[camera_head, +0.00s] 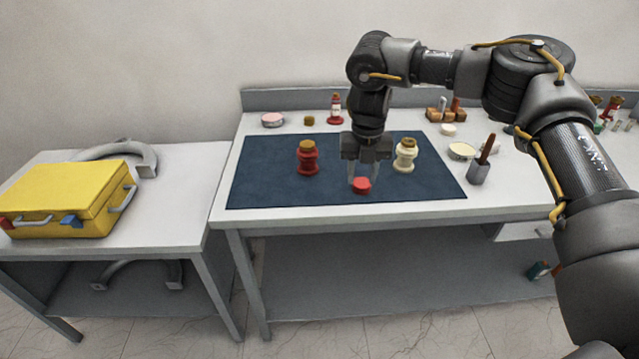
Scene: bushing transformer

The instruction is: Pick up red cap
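The red cap (361,186) is a small red round piece low on the dark blue mat (270,192), near the mat's front edge. My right gripper (364,179) points straight down over the cap. Its two fingers are spread apart, with the fingertips at about the cap's height, one at each side. I cannot tell whether they touch it. My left gripper is not in view.
A dark red bushing (307,160) stands left of the gripper, and a cream bushing (405,156) stands close on its right. A grey cup with a brush (478,173) stands right of the mat. A yellow case (65,198) lies on the left table. The mat's left front is clear.

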